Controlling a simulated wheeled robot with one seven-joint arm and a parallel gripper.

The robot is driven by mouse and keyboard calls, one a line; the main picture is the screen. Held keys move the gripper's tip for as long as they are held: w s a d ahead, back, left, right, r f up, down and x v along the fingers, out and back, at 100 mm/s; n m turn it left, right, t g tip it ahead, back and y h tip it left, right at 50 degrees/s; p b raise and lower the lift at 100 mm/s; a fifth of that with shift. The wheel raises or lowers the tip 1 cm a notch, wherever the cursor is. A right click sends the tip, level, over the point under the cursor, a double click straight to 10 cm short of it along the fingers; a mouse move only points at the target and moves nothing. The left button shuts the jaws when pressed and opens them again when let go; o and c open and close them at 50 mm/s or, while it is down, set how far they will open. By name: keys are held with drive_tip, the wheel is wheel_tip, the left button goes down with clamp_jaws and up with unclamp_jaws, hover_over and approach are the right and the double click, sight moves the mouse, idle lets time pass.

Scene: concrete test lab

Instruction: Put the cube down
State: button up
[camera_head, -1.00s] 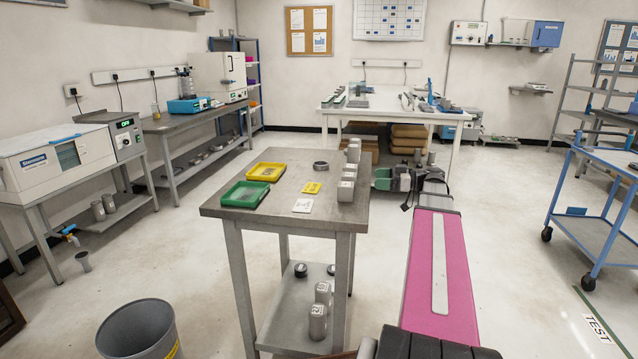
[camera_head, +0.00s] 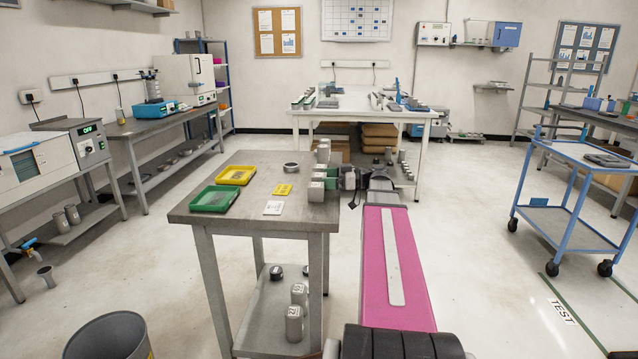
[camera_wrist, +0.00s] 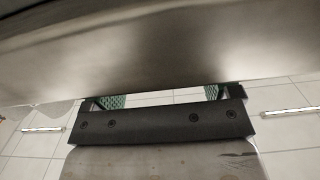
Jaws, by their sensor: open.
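My gripper (camera_head: 334,178) is at the right edge of the grey metal table (camera_head: 262,185), close beside the grey numbered canisters (camera_head: 316,191) standing along that edge. It is open. In the wrist view, my two fingers with green textured pads (camera_wrist: 162,98) stand apart, and their tips are partly hidden behind a large blurred grey surface that fills the top. I cannot tell what that surface is. No cube can be made out for certain; small pale green patches show by the gripper in the head view, and these may be my finger pads.
The table also bears a green tray (camera_head: 214,199), a yellow tray (camera_head: 235,175), a grey ring (camera_head: 291,169), a yellow card (camera_head: 283,190) and a white card (camera_head: 273,208). A blue trolley (camera_head: 575,185) stands right. The floor between is clear.

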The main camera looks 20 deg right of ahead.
sight(319, 175)
drive_tip(key=shift+x, duration=1.55)
drive_tip(key=c, duration=1.3)
drive_tip(key=shift+o, duration=0.2)
drive_tip(key=shift+r, duration=0.1)
drive_tip(key=shift+r, duration=0.15)
drive_tip(key=f+v, duration=0.1)
drive_tip(key=v, duration=1.7)
